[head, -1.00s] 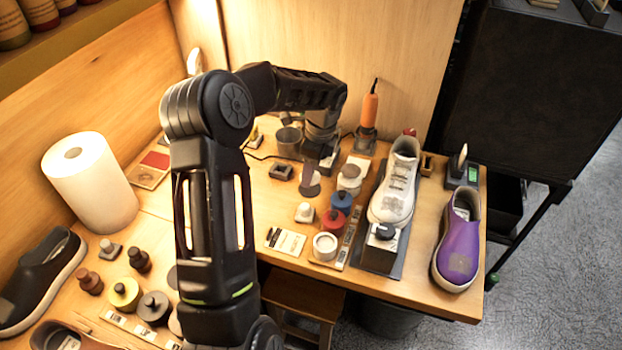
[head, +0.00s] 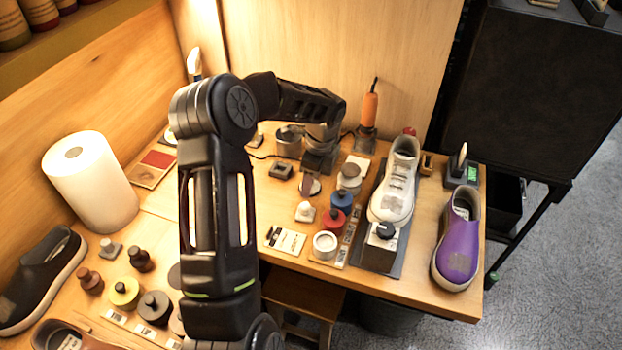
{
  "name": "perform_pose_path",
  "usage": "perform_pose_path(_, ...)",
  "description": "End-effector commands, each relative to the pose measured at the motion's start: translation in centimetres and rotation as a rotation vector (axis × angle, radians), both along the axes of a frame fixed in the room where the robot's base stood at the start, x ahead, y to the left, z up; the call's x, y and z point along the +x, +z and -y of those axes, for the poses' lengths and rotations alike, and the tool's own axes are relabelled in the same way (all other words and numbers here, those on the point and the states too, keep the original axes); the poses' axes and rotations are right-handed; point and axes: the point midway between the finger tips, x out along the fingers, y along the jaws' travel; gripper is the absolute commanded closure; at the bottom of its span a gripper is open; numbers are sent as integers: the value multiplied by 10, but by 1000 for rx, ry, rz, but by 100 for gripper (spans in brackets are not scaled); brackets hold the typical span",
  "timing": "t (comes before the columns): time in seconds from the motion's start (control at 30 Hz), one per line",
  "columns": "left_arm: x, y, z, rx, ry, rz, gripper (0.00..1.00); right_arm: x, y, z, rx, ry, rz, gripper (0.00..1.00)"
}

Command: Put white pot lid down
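My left gripper (head: 318,163) points down over the back of the bench, below the bent black arm. Its fingers are small and dark, and I cannot tell whether they are open or shut. An open white pot (head: 325,244) stands at the front of the row of pots. A small white knobbed piece (head: 305,210) rests on a grey base to its upper left; I cannot tell whether it is the pot's lid. No lid shows clearly in the gripper. A grey round piece (head: 309,186) lies just below the gripper. My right gripper is out of view.
Red (head: 333,220) and blue (head: 341,200) pots stand behind the white pot. A white sneaker (head: 395,185) on a stand and a purple sneaker (head: 458,240) are to the right. A metal cup (head: 289,142) and orange-handled tool (head: 369,110) stand near the gripper.

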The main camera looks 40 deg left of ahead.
Motion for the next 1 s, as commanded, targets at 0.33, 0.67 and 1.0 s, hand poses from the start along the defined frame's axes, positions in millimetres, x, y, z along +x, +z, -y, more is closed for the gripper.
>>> perform_pose_path(0.33, 0, 0, 0, 0, 0, 0, 30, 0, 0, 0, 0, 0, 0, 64)
perform_pose_path(0.67, 2, 24, 3, 2, -1, 2, 30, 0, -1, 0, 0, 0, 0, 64)
perform_pose_path(1.0, 5, 92, 13, 1, 0, 5, 30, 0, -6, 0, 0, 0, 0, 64)
